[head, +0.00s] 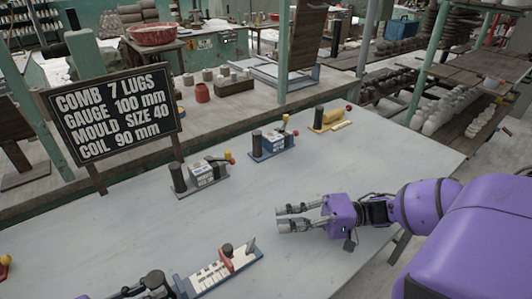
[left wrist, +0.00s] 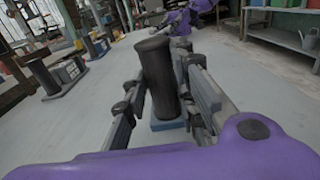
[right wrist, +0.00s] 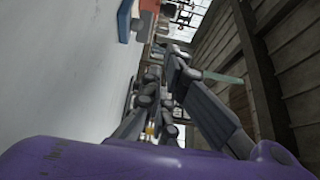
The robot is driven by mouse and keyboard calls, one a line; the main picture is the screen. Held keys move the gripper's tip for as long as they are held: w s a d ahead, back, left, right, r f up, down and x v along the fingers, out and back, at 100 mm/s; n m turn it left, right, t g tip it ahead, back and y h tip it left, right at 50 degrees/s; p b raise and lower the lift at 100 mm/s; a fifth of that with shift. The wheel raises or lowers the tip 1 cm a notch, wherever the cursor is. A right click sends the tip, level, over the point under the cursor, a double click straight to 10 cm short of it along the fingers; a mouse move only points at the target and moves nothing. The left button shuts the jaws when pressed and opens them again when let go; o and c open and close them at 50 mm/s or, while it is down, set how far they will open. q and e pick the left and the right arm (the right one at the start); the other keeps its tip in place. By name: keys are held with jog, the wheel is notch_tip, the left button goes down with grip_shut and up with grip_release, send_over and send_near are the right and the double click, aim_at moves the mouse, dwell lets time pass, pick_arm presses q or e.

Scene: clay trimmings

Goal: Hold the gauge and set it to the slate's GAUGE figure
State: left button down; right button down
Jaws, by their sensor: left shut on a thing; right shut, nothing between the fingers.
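The scale figures are too small to read.
Three other devices stand farther back on the table (head: 330,175): a grey one (head: 205,175), a blue one (head: 272,143) and a yellow one (head: 328,120). The table between gauge and devices is clear.

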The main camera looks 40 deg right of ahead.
jog(key=shift+v, duration=1.2)
pick_arm(q)
jog(key=c, duration=1.4)
grip_release()
jog(key=shift+o, duration=0.2)
